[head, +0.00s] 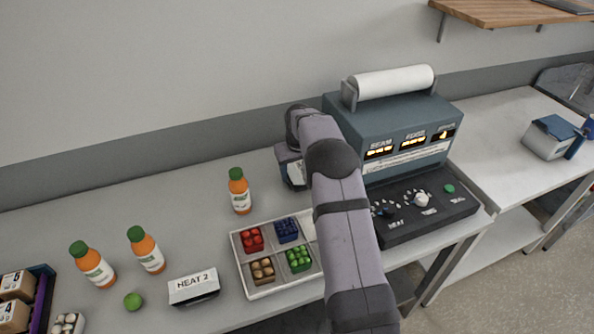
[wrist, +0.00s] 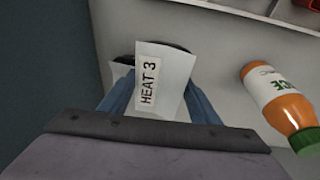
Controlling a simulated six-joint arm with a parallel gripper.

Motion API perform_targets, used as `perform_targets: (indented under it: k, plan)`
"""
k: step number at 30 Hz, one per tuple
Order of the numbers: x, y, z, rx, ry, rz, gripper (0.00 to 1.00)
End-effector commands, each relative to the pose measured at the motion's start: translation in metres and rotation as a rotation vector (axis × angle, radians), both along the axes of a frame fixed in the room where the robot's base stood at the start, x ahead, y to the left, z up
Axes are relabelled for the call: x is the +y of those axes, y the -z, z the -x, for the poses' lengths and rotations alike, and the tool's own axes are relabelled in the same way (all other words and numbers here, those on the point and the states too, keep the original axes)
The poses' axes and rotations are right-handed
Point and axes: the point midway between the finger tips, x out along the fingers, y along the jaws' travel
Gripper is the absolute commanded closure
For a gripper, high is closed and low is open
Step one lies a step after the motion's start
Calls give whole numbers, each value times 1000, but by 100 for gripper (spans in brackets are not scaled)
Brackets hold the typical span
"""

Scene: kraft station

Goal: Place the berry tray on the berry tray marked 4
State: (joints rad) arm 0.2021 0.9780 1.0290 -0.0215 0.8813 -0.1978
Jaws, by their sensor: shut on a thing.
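My gripper (wrist: 158,96) is shut on a white piece labelled HEAT 3 (wrist: 172,65), which shows between its blue fingers in the wrist view. In the head view my gripper (head: 291,168) is beside the left side of the sealing machine, with a bit of white at it. No berry tray shows in its fingers. A white divided tray (head: 262,291) holds small red, blue, brown and green punnets; my arm hides its right part. A brown box marked 4 (head: 13,318) is at the left edge, partly cut off, in front of a box marked 5 (head: 17,284).
The blue-grey machine (head: 345,112) with a white roll stands at the right. Orange juice bottles (head: 239,190) (head: 146,249) (head: 92,264), a green fruit (head: 133,301) and a HEAT 2 piece (head: 193,287) stand on the counter. The counter's back left is clear.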

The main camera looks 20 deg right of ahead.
Motion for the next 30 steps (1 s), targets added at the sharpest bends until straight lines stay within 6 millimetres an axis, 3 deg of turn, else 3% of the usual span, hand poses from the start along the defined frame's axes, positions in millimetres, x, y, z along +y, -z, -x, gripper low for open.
perform_targets:
  k: [14, 15, 17, 30]
  plan:
    - [0, 8, -1, -3, 0, 1, 83]
    - [0, 9, 0, -2, 0, 0, 39]
    - [0, 8, 0, -2, 0, 0, 24]
    - [0, 3, 0, -3, 0, 1, 24]
